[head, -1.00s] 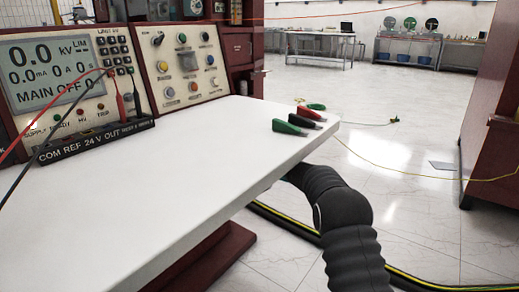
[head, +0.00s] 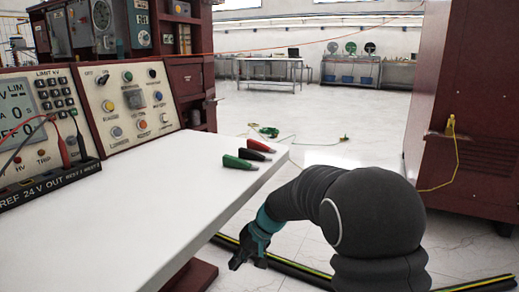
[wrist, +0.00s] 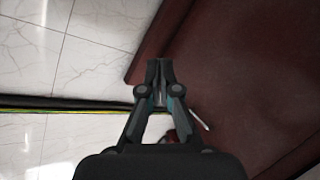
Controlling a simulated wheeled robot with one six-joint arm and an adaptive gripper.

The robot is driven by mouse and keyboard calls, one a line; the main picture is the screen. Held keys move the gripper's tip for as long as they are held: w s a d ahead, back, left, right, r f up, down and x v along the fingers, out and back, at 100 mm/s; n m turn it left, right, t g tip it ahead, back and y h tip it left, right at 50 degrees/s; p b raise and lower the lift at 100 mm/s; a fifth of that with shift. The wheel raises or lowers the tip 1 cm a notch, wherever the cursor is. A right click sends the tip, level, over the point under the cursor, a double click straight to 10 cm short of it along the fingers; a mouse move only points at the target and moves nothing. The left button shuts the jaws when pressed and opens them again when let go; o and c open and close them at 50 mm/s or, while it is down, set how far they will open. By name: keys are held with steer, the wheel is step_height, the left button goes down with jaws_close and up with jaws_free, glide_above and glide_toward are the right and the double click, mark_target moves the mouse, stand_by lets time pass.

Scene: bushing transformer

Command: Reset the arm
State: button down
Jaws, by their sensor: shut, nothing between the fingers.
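My gripper (head: 243,259) hangs at the end of my dark grey arm, beside the front edge of the white table (head: 130,215) and lower than its top. Its fingers point down toward the floor. In the wrist view my gripper (wrist: 159,66) shows with its fingertips together and nothing between them. Below it are a dark red surface and the pale tiled floor. A small white and red thing (wrist: 198,118) lies partly hidden behind the fingers; I cannot tell what it is.
Green, black and red clips (head: 246,155) lie at the table's far corner. A control panel (head: 130,95) stands at the left. A black cable with a yellow-green stripe (head: 300,270) runs along the floor. A dark red cabinet (head: 470,130) stands at the right. The floor beyond is open.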

steer(key=s+d+r+m+t+h+p, duration=0.1)
steer(key=s+d+r+t+h+p, duration=0.2)
steer(key=s+d+r, duration=0.7)
steer(key=s+d+r+m+t+h+p, duration=0.1)
steer(key=s+d+r+t+h+p, duration=0.1)
steer(key=s+d+r, duration=0.8)
steer(key=s+d+h+p, duration=0.1)
steer(key=s+d+p, duration=0.1)
steer(key=s, duration=0.6)
steer(key=shift+s+d+r+t+p, duration=0.15)
steer(key=shift+s+r+t+p, duration=0.05)
steer(key=shift+r+t+p, duration=0.2)
